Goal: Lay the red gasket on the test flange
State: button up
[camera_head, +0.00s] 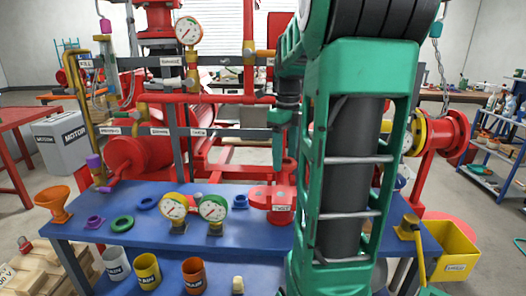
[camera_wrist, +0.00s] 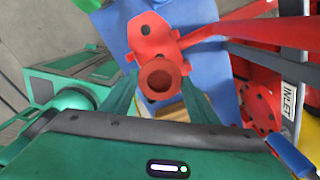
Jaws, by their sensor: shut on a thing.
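My gripper (camera_head: 278,152) hangs pointing down above the test flange (camera_head: 268,196), a red fitting with a white label on the blue bench. In the wrist view, the red gasket (camera_wrist: 160,68) shows as a round ring between my green fingers (camera_wrist: 160,92), which are shut on it. The test flange (camera_wrist: 148,32) shows beyond the ring, with dark holes, and the ring overlaps part of it in the picture. I cannot tell the height between them. In the head view the gasket cannot be made out clearly.
On the blue bench (camera_head: 110,232) lie a green ring (camera_head: 122,223), a blue ring (camera_head: 147,203) and a purple ring (camera_head: 95,222). Two gauges (camera_head: 213,208) stand left of the flange. An orange funnel (camera_head: 55,201) is at the far left. Red pipes stand behind the bench.

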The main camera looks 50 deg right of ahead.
aim_at(281, 194)
jog(key=shift+w+f, duration=0.2)
jog(key=shift+w, duration=0.15)
jog(key=shift+w+a+f, duration=0.1)
jog(key=shift+f, duration=2.7)
jog(key=shift+f, duration=2.15)
jog(key=o, duration=1.1)
